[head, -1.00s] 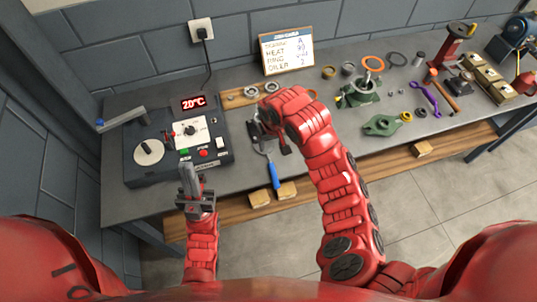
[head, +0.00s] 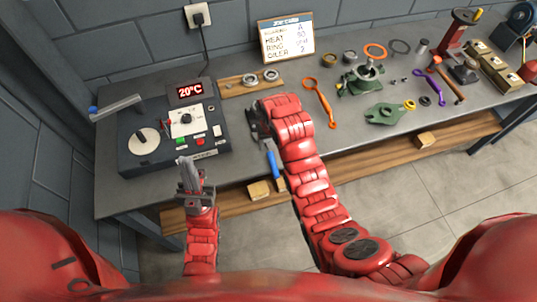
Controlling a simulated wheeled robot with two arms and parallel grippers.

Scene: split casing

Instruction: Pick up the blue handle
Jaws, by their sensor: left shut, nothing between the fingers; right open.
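The blue handle (head: 273,165) shows in the head view near the front edge of the bench, just left of my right forearm. It belongs to a tool whose upper part is hidden behind my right gripper and wrist. My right gripper (head: 256,128) is open above the bench, just beyond the upper end of the handle; its fingers are partly hidden by my wrist. I cannot tell whether it touches the tool. My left gripper (head: 185,165) is shut and empty, in front of the control box, well left of the handle.
A dark control box (head: 140,135) with a red display stands at the left. A wooden strip (head: 238,86) with metal rings lies behind my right gripper. An orange wrench (head: 319,101) and green casing parts (head: 384,113) lie to the right. A job card (head: 286,40) stands at the back.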

